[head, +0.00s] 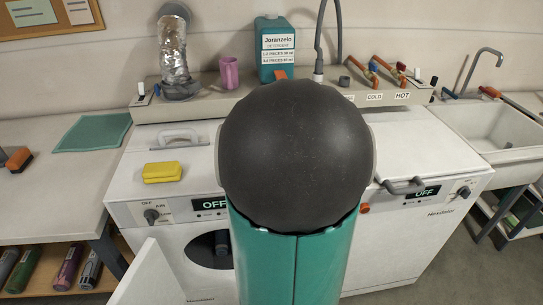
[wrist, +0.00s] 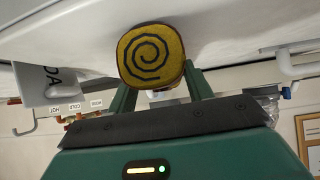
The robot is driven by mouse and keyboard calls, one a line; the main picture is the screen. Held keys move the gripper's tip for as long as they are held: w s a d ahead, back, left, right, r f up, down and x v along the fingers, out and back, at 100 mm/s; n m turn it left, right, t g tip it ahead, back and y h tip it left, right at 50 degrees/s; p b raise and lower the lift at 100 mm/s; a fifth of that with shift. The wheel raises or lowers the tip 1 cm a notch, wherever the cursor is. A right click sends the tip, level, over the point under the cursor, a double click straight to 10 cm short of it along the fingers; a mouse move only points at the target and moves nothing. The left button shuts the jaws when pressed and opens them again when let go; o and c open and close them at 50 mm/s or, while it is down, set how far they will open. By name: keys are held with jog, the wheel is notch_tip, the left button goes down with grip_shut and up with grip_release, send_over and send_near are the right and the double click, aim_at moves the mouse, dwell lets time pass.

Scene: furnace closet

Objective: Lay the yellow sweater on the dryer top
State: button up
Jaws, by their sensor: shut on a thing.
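My gripper (wrist: 157,82) shows in the wrist view, its two green fingers on either side of a yellow bundle (wrist: 151,55). The bundle has a dark spiral on its rounded end and looks like the rolled sweater. A white surface lies right by it; I cannot tell whether they touch. In the head view my arm hides the gripper and bundle. Two white machines stand side by side: the left one (head: 185,210) has an open front door, the right one (head: 415,215) a lid handle. I cannot read which is the dryer.
A yellow sponge-like block (head: 162,172) and a grey handle (head: 180,137) are on the left machine's top. Behind are a foil duct (head: 174,52), a pink cup (head: 229,73), a detergent jug (head: 274,45) and taps (head: 375,72). A sink (head: 485,125) is at right.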

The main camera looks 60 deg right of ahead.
jog(key=shift+s+d+r, duration=0.1)
jog(key=shift+s, duration=0.2)
jog(key=shift+w, duration=0.25)
jog(key=o, duration=1.1)
jog(key=shift+o, duration=1.3)
jog(key=shift+s, duration=0.25)
jog(key=shift+w, duration=0.25)
jog(key=shift+s, duration=0.2)
jog(key=shift+a+r, duration=0.2)
jog(key=shift+v, duration=1.1)
jog(key=shift+s+a+r, duration=0.2)
jog(key=shift+a+r, duration=0.15)
jog(key=shift+a, duration=0.05)
jog(key=v, duration=0.8)
jog(key=shift+s+f, duration=0.1)
